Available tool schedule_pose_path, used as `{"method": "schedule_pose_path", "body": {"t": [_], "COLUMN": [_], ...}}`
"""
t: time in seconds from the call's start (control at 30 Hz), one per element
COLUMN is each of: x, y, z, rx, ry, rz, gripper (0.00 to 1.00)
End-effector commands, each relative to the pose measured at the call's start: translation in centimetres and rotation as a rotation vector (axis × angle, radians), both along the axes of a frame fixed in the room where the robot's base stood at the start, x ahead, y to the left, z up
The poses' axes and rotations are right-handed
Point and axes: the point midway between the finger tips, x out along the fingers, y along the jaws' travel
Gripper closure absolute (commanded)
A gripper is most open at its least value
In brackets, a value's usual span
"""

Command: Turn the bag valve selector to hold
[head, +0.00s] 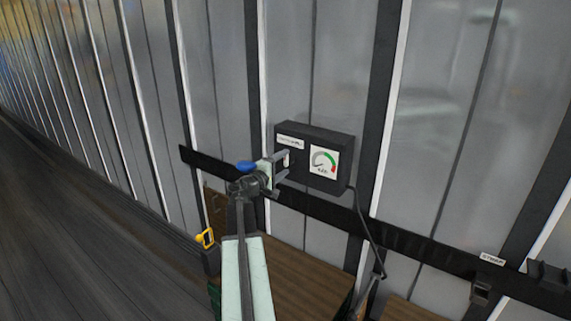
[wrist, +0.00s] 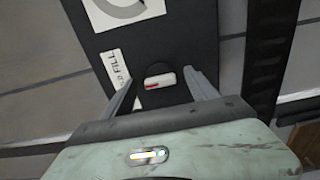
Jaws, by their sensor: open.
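The dark valve box (head: 315,130) is mounted on a dark rail against the ribbed metal wall. Its face carries a round gauge (head: 324,162) with green and red arcs. In the wrist view the selector (wrist: 158,81) is a small pale knob with a red mark, on the dark box face (wrist: 185,30). A white label (wrist: 116,75) with "FILL" lies beside it. My gripper (wrist: 161,75) is open, with one finger on each side of the selector; contact cannot be told. In the head view my gripper (head: 283,164) is at the box's left part and hides the selector.
A black cable (head: 367,232) hangs from the box's right side. Brown wooden surfaces (head: 302,268) lie below the rail. A yellow handle (head: 205,238) is at lower left. A white label (head: 492,259) and dark brackets (head: 548,277) sit on the rail at right. Dark floor is open at left.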

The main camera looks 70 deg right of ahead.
Motion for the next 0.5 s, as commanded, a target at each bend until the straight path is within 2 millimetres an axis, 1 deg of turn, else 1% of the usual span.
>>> {"method": "schedule_pose_path", "body": {"t": [0.03,0.2,0.3,0.4,0.5], "x": [0.2,1.0,1.3,1.6,1.6], "y": [1.0,4.4,5.9,6.5,6.4], "z": [0.0,0.0,-0.1,-0.1,-0.1], "rx": [0.0,0.001,0.001,0.001,0.001], "ry": [0.0,0.0,-0.001,-0.001,-0.001], "rz": [0.002,0.003,0.001,0.001,0.0], "gripper": [0.33,0.33,0.33,0.33,0.33]}}
